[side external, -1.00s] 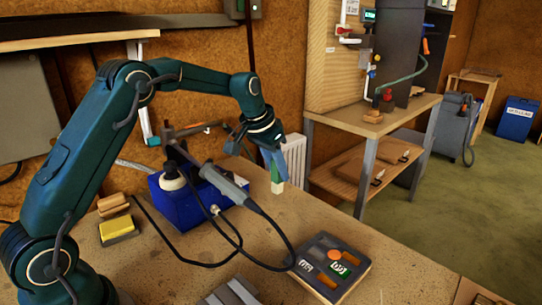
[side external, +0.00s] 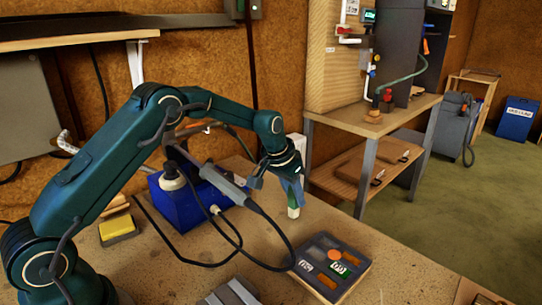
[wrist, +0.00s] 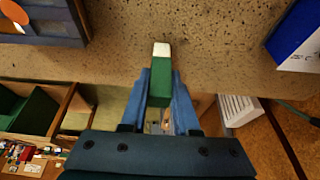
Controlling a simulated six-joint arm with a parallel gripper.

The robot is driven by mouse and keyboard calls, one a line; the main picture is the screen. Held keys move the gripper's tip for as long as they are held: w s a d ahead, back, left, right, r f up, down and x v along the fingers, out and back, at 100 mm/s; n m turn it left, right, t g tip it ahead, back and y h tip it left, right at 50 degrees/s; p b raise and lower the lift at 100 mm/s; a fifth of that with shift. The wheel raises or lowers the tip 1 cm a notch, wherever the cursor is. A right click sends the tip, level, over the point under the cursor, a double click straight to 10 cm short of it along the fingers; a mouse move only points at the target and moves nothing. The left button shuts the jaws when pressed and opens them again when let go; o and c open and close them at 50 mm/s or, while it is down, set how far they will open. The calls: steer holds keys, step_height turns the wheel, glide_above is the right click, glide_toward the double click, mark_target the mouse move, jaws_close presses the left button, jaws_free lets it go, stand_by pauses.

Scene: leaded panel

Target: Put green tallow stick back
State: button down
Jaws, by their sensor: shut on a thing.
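My gripper (side external: 289,187) is shut on the green tallow stick (side external: 293,210), which has a white end pointing down. In the wrist view, the stick (wrist: 160,78) sits between the two blue fingers, its white tip sticking out beyond them. My gripper holds it above the bench, between the blue box and the dark tray (side external: 316,283). The tray has shaped recesses, an orange disc (side external: 334,255) and small labelled pieces. In the wrist view, a corner of the tray (wrist: 62,42) shows at top left, apart from the stick.
The blue box (side external: 183,210) with a soldering iron (side external: 225,183) resting over it stands behind left. The iron's black cable loops across the bench towards the tray. A yellow sponge (side external: 117,228) and grey metal bars (side external: 232,293) lie nearer my base. Bare bench lies around the tray.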

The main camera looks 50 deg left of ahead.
steer(key=c, duration=0.7)
jaws_free()
steer(key=shift+f, duration=0.15)
steer(key=shift+o, duration=0.2)
steer(key=v, duration=1.2)
steer(key=s+d+r, duration=0.2)
steer(key=s+r, duration=0.1)
steer(key=s, duration=0.3)
steer(key=s+d+r, duration=0.1)
steer(key=s+r, duration=0.1)
steer(key=s, duration=0.5)
steer(key=s+d+f+t, duration=0.1)
steer(key=s+f, duration=0.2)
steer(key=s, duration=0.9)
steer(key=shift+d+f, duration=0.25)
steer(key=shift+f, duration=0.15)
